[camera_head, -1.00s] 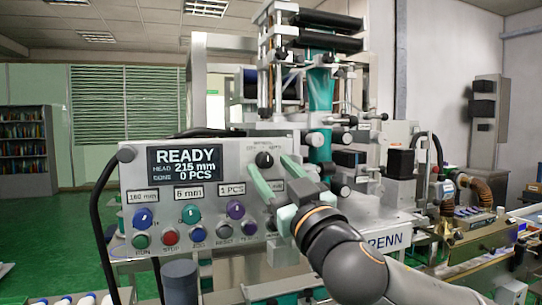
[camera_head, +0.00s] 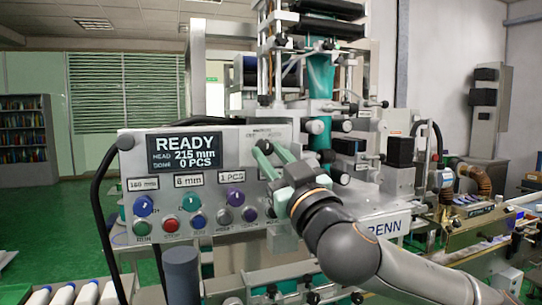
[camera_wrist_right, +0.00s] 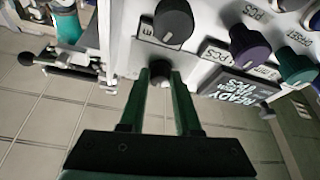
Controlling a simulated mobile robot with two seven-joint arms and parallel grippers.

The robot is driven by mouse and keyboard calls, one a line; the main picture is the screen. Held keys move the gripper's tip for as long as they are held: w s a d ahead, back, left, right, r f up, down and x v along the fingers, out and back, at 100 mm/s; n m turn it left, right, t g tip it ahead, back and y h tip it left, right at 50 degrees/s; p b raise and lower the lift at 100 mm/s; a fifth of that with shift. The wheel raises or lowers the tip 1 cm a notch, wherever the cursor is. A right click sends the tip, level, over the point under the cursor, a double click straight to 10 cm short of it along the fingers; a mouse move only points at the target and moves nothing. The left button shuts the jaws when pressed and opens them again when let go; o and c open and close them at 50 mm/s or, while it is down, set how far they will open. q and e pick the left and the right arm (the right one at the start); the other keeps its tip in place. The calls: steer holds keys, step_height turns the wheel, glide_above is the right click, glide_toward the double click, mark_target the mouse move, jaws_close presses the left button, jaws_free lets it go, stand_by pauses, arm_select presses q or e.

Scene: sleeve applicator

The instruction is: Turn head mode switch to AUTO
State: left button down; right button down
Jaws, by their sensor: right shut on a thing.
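The head mode switch is a small black rotary knob near the top right of the grey control panel (camera_head: 222,160). In the head view my right gripper (camera_head: 269,147) reaches up to it from the lower right, its two green fingers covering most of the knob. In the right wrist view the dark knob (camera_wrist_right: 160,70) sits between the tips of the two fingers, which are shut on it. The fingers hide the knob's pointer, and its small position labels are too blurred to read. My left gripper is not in view.
The display (camera_head: 187,150) reads READY, 215 mm, 0 PCS. Below it are blue, teal and purple (camera_head: 235,199) knobs and several push buttons close to my right gripper. A dark cylinder (camera_head: 181,272) stands in front of the panel. A black cable (camera_head: 98,210) hangs at its left.

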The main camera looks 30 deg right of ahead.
stand_by(0.4)
steer(key=shift+a+f+m+h+b, duration=0.1)
steer(key=shift+m+h+b, duration=0.15)
steer(key=shift+m+b, duration=0.3)
steer(key=shift+a+f+m+h+b, duration=0.1)
steer(key=shift+m+h+b, duration=0.25)
steer(key=shift+m, duration=0.3)
steer(key=m+h+b, duration=0.1)
steer(key=m+b, duration=0.1)
steer(key=m, duration=0.1)
steer(key=shift+w+m+g+h, duration=0.1)
steer(key=shift+m+g+h, duration=0.2)
steer(key=shift+h, duration=0.1)
steer(key=m+h, duration=0.1)
steer(key=m, duration=0.1)
steer(key=m+g+h+b, duration=0.1)
steer(key=m, duration=0.1)
steer(key=shift+a+r+m, duration=0.1)
steer(key=shift+a+m, duration=0.1)
steer(key=shift+m, duration=0.1)
steer(key=shift+r+m+g+h, duration=0.15)
steer(key=shift+m+g+h, duration=0.45)
steer(key=shift+m, duration=0.7)
steer(key=c, duration=0.6)
jaws_free()
